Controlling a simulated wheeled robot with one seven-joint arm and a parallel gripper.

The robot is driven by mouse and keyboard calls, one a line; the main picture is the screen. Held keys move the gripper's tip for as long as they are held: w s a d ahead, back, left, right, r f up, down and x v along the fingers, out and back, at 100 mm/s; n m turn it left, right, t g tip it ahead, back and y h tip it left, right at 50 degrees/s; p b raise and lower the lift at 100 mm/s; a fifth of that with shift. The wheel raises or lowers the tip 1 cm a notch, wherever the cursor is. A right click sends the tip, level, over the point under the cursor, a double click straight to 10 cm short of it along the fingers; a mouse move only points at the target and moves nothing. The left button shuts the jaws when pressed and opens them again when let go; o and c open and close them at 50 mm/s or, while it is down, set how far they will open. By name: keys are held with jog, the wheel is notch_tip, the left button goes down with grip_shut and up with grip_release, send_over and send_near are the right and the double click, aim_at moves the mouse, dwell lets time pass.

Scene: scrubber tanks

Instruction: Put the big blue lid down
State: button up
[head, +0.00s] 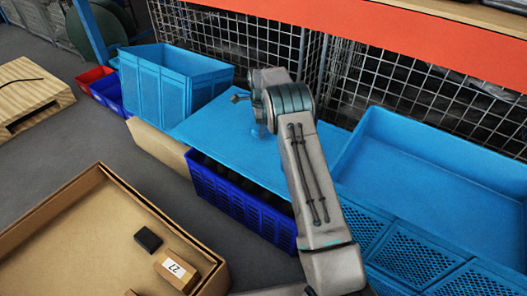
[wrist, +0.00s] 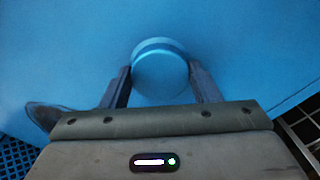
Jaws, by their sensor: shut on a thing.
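The big blue lid (head: 218,129) is a flat light-blue panel over a dark blue crate (head: 240,200) in the head view. In the wrist view the lid (wrist: 60,50) fills most of the picture, and its round blue knob (wrist: 160,72) stands between my fingers. My gripper (wrist: 160,88) is shut on this knob. In the head view my gripper (head: 259,130) is at the middle of the lid, mostly hidden behind my arm. I cannot tell whether the lid rests on the crate or hangs just above it.
A tall blue bin (head: 170,85) stands left of the lid, and a wide blue bin (head: 430,180) stands to the right. A wire mesh (head: 250,40) runs behind. A large cardboard box (head: 70,235) with small items is at the front left. Grey floor lies between.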

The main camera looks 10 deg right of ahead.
notch_tip(320, 180, down, 10)
jog(key=b, duration=0.3)
jog(key=shift+r, duration=0.25)
jog(key=shift+f, duration=0.2)
jog(key=o, duration=1.1)
jog(key=shift+r, duration=0.1)
